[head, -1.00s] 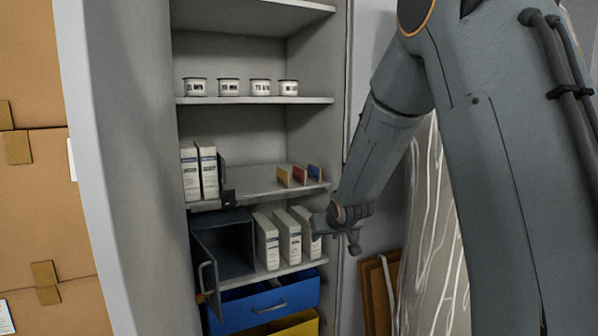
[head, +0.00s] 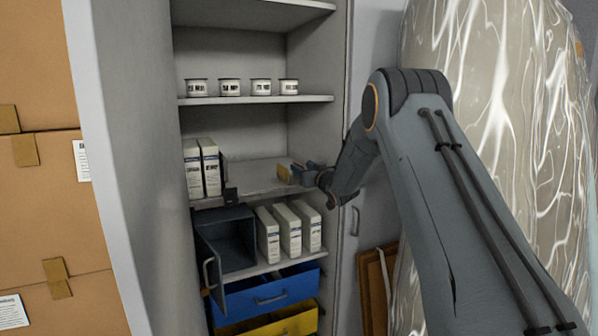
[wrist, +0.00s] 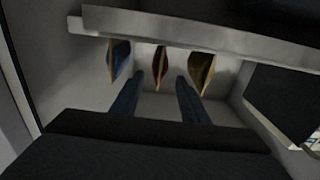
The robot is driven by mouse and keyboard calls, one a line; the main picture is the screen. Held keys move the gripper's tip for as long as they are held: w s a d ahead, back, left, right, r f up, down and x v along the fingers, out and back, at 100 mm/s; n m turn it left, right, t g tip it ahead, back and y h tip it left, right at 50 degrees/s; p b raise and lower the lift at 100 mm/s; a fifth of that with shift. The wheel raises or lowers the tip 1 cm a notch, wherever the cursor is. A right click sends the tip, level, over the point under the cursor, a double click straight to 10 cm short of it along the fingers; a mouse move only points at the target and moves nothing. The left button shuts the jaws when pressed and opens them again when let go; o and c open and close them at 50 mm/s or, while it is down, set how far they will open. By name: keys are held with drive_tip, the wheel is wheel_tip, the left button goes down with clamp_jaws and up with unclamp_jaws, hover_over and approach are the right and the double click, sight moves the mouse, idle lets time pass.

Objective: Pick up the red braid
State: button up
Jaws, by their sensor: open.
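In the wrist view, which looks upside down, three thin upright pieces stand in a row along a shelf. The red piece (wrist: 160,62), taken as the red braid, is in the middle, with a blue piece (wrist: 119,60) on the left and a yellow piece (wrist: 201,71) on the right. My gripper (wrist: 160,78) is open and empty, its two fingers pointing toward the red piece, one to either side of its line. In the head view my gripper (head: 308,174) is at the right end of the middle shelf, hiding most of the red and blue pieces; the yellow piece (head: 284,174) shows.
White boxes (head: 202,168) stand left on the same shelf (head: 245,180). Below are a dark open box (head: 228,240), more white boxes (head: 290,230) and a blue drawer (head: 265,292). Several white cups (head: 230,87) stand above. The cabinet's side walls bound the shelf.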

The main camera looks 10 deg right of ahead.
sight(299, 164)
drive_tip(key=shift+p+x, duration=0.85)
drive_tip(key=shift+x, duration=1.45)
drive_tip(key=shift+d+r, duration=0.15)
clamp_jaws()
